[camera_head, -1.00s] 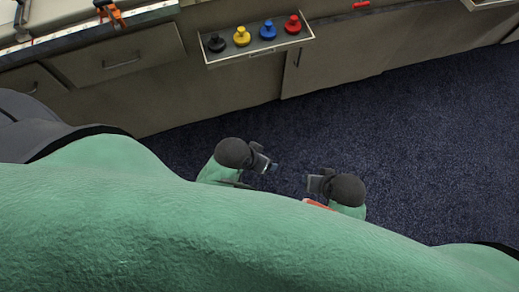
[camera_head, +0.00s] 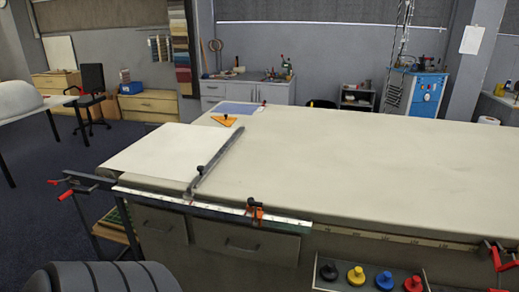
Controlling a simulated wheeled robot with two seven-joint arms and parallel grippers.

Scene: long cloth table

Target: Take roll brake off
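A dark metal frame with red-handled parts (camera_head: 66,190) stands at the left end of the long table (camera_head: 340,170). I cannot tell for sure which part is the roll brake. An orange and black clamp-like piece (camera_head: 255,211) sits on the metal rail (camera_head: 215,203) along the table's front edge. Another red-handled piece (camera_head: 502,255) is at the right of the front edge. Neither of my grippers is in view now.
A tray (camera_head: 368,286) below the front edge holds black, yellow, blue and red knobbed pieces. A long grey bar (camera_head: 215,165) and an orange triangle (camera_head: 224,120) lie on the table. Much of the tabletop is bare. Dark floor (camera_head: 45,165) is open at the left.

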